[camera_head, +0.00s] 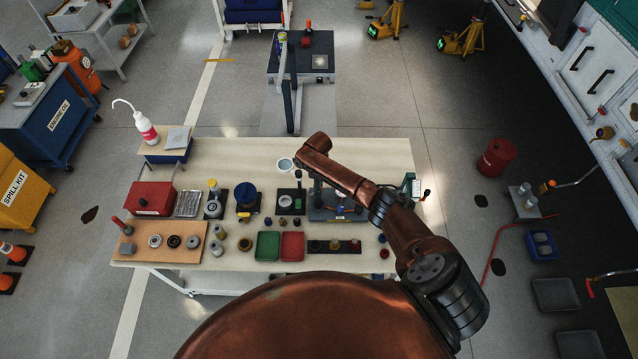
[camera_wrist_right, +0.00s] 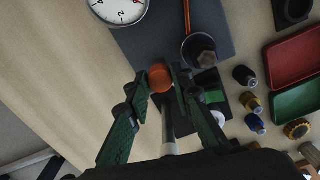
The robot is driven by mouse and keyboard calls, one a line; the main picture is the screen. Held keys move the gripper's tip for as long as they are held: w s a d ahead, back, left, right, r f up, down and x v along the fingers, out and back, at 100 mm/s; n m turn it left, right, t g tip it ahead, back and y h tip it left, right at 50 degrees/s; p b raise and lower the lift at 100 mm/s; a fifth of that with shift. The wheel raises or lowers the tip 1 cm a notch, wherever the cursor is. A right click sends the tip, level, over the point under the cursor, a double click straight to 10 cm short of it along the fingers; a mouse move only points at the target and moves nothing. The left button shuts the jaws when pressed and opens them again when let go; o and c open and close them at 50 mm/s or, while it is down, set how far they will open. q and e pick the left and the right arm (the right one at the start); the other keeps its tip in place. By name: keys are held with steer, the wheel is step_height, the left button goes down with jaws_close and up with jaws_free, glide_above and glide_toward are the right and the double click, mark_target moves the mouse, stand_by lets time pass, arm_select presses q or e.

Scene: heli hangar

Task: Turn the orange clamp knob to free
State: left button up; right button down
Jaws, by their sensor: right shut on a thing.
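In the right wrist view the orange clamp knob (camera_wrist_right: 160,77) sits between the fingertips of my right gripper (camera_wrist_right: 161,82). The dark green fingers are closed in on its two sides and hold it. A pale rod shows below the knob, between the fingers. The knob is over the edge of a dark base plate (camera_wrist_right: 169,34), which also shows in the head view (camera_head: 322,214) on the workbench. In the head view my right arm reaches over the bench and hides most of the gripper and the knob. My left gripper is not in view.
A white dial gauge (camera_wrist_right: 118,8) and a dark cup with a hex piece (camera_wrist_right: 200,52) are close to the fingers. A red tray (camera_head: 292,246), a green tray (camera_head: 268,245) and several small fittings stand nearby.

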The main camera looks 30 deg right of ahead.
steer(key=m+p, duration=0.2)
steer(key=m, duration=0.1)
steer(key=shift+a+r+m, duration=0.1)
steer(key=shift+m, duration=0.2)
steer(key=shift+m+p, duration=0.7)
steer(key=shift+m, duration=0.8)
steer(key=c, duration=1.7)
jaws_free()
step_height(320, 180, up, 12)
steer(key=shift+f, duration=0.1)
